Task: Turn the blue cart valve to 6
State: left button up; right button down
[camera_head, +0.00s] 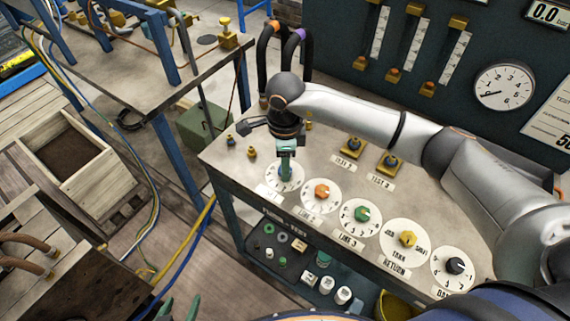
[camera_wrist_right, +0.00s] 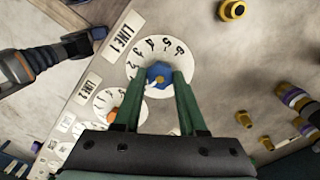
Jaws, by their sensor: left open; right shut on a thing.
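The blue valve knob (camera_wrist_right: 158,75) sits in the middle of a white numbered dial (camera_wrist_right: 146,48) beside a LINE 1 label (camera_wrist_right: 121,36). The digits 3 to 6 show on it; the rest is covered by my fingers. My right gripper (camera_wrist_right: 159,82) is shut on the blue knob, one green finger on each side. A small white mark shows on the knob, but I cannot tell which digit it points at. In the head view my right gripper (camera_head: 285,165) points down onto the leftmost dial (camera_head: 285,184) and hides the knob. My left gripper (camera_head: 180,308) is open and empty at the bottom edge.
Along the cart top (camera_head: 325,160) stand an orange knob (camera_head: 321,191), a green knob (camera_head: 362,214), a yellow knob (camera_head: 407,239) and a black knob (camera_head: 455,265). A round gauge (camera_head: 505,87) is on the back panel.

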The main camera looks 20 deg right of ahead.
jog(key=m+b, duration=0.1)
jog(key=m, duration=0.8)
jog(key=shift+b, duration=0.35)
jog(key=m, duration=0.4)
jog(key=shift+m, duration=0.3)
jog(key=m, duration=0.9)
jog(key=shift+r, duration=0.1)
jog(key=m+p, duration=0.1)
jog(key=m, duration=0.2)
jog(key=shift+m, duration=0.3)
jog(key=m+p, duration=0.1)
jog(key=m, duration=0.3)
jog(key=shift+p, duration=0.4)
jog(key=shift+m+p, duration=0.7)
jog(key=shift+m, duration=1.4)
jog(key=shift+w, duration=0.1)
